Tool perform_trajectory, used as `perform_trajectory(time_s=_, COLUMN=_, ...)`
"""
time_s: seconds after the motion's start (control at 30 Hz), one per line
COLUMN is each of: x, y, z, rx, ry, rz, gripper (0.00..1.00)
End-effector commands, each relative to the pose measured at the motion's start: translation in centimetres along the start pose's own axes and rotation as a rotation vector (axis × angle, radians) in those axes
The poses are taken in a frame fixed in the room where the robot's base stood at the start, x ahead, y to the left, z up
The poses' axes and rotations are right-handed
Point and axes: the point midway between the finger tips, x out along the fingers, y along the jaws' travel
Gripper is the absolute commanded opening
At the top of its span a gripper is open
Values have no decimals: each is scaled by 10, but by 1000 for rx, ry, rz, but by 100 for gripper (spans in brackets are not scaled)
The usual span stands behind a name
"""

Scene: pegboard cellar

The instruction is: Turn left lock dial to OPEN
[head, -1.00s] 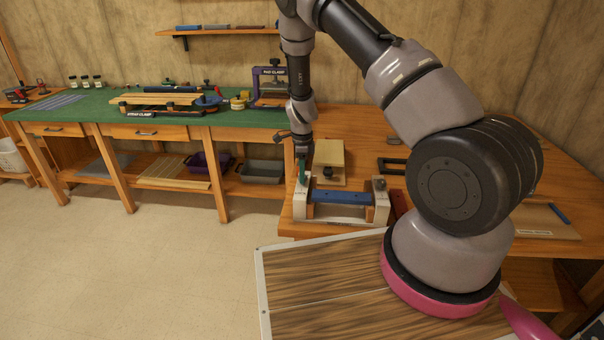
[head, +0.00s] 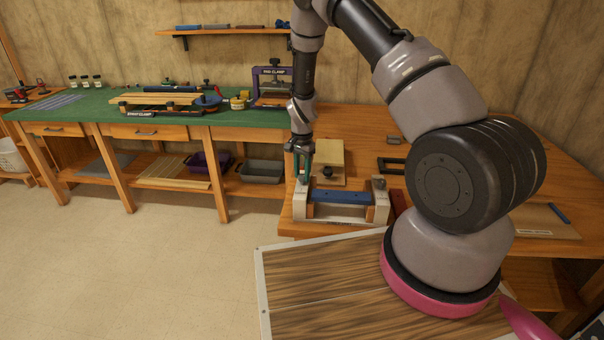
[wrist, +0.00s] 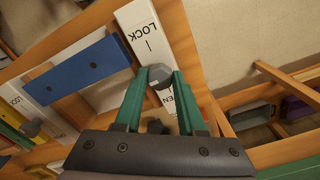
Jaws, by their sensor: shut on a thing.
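My gripper (wrist: 157,90) is shut on the left lock dial (wrist: 160,75), a small grey faceted knob on a white end block (wrist: 152,30). The block reads LOCK with a line mark on one side of the knob. On the other side, part of OPEN shows, mostly hidden by a green finger. I cannot tell which way the dial points. In the head view my gripper (head: 303,172) is upright over the left end of the clamp fixture, covering the dial. A blue bar (head: 342,197) spans the fixture. The right dial (head: 379,183) sits on the other end block.
A wooden board with a dark knob (head: 328,172) stands just behind the fixture. A black frame (head: 391,166) lies to its right. The green-topped bench (head: 70,108) with clamps is at left. The floor (head: 130,250) in front is clear.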

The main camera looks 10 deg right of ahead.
Motion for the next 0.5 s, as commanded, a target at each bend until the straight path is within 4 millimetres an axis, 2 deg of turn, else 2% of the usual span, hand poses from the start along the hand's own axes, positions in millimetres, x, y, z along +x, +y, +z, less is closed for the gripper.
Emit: perform_trajectory(time_s=0.5, x=0, y=2, z=-2, rx=-490, ry=2, rz=0, gripper=0)
